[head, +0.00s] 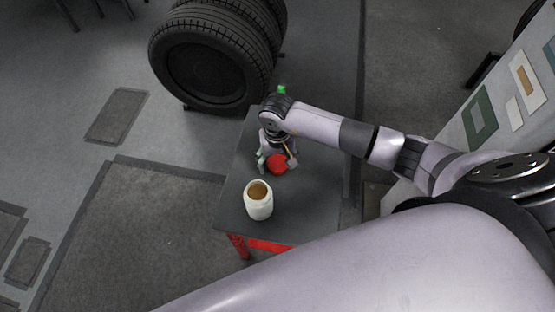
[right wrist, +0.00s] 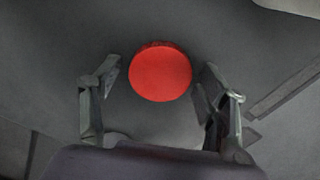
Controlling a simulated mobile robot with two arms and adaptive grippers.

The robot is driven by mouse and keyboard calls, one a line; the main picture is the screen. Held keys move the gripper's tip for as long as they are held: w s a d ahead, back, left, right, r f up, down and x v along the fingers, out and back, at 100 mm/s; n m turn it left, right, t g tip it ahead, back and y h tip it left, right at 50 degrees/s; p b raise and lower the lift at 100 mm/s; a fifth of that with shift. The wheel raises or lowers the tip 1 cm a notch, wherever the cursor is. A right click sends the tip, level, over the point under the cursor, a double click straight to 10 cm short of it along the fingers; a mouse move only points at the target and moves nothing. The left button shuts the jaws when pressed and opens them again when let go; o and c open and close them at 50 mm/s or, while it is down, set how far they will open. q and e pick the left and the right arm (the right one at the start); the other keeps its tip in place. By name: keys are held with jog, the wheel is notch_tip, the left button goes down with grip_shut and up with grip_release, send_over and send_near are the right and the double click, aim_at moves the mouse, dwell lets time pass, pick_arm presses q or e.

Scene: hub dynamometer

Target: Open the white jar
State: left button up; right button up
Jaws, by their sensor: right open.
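The white jar (head: 259,203) stands upright near the front of the dark table, its mouth uncovered and something brown showing inside. A round red lid (head: 277,164) lies on the table behind the jar, apart from it. My right gripper (head: 277,161) is over the lid with its fingers spread. In the right wrist view, the red lid (right wrist: 160,72) lies just beyond the open fingertips (right wrist: 158,80), with gaps on both sides. I cannot tell its exact height above the table. My left gripper is not in view.
The dark table (head: 232,190) has a red frame beneath it. Large black tires (head: 210,65) stand just behind it. A pale board with coloured panels (head: 515,95) is at the right. The tabletop around the jar and lid is otherwise clear.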

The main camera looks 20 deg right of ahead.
aim_at(277, 163)
jog(key=shift+r, duration=0.5)
notch_tip(277, 163, up, 11)
jog(key=shift+r, duration=0.2)
